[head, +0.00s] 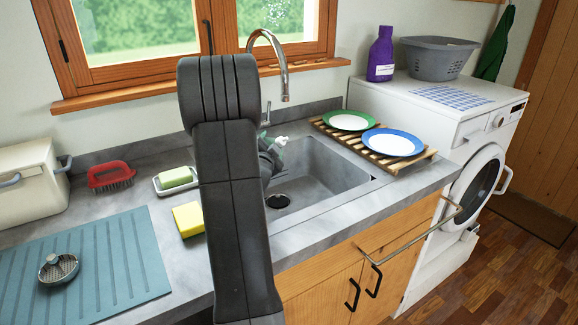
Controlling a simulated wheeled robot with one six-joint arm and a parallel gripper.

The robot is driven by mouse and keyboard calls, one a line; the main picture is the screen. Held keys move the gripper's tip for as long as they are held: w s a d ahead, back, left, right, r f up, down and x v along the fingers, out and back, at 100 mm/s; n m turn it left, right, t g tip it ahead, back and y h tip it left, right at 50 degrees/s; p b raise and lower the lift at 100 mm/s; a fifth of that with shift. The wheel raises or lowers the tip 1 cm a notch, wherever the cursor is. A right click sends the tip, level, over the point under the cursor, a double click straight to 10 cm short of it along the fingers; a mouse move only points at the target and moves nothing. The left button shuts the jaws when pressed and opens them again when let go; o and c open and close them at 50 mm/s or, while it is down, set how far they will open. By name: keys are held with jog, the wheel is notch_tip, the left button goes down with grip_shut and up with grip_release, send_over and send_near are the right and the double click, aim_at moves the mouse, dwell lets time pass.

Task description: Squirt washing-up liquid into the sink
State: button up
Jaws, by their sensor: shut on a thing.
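My arm reaches over the counter and hides much of its own end. My gripper (270,156) shows in part just right of the arm, above the left side of the grey sink (330,176). It is shut on the washing-up liquid bottle (280,141). Only a small white and pale green part of the bottle shows, and it looks tilted; the rest is hidden. The sink basin looks empty, with a dark drain (278,201) in its floor. No liquid stream can be made out.
The tap (283,72) curves over the sink's back. A slatted rack (430,157) with two plates stands right of the sink. A yellow sponge (188,219), green soap (175,177) on a dish, a red brush (110,175) and a blue drainer mat (100,287) lie to the left.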

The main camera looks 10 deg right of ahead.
notch_tip(320, 180, up, 3)
jog(key=shift+w+a+p, duration=0.1)
jog(key=shift+p, duration=0.45)
jog(key=shift+f+m+b, duration=0.4)
jog(key=shift+f+b, duration=0.15)
jog(key=shift+b, duration=0.2)
jog(key=shift+w+a+r+t, duration=0.1)
jog(key=shift+w+r+t, duration=0.05)
jog(key=shift+r+t, duration=0.15)
jog(key=shift+a+r+m, duration=0.1)
jog(key=shift+r+m, duration=0.15)
jog(key=shift+m, duration=0.35)
jog(key=shift+w+a+f+m+t+h+b, duration=0.2)
jog(key=shift+m+t+h+b, duration=0.1)
jog(key=shift+m+b, duration=0.55)
dwell(1.5)
jog(key=shift+m+t+h+b, duration=0.35)
jog(key=shift+m+b, duration=0.6)
jog(key=shift+b, duration=1.6)
dwell(0.7)
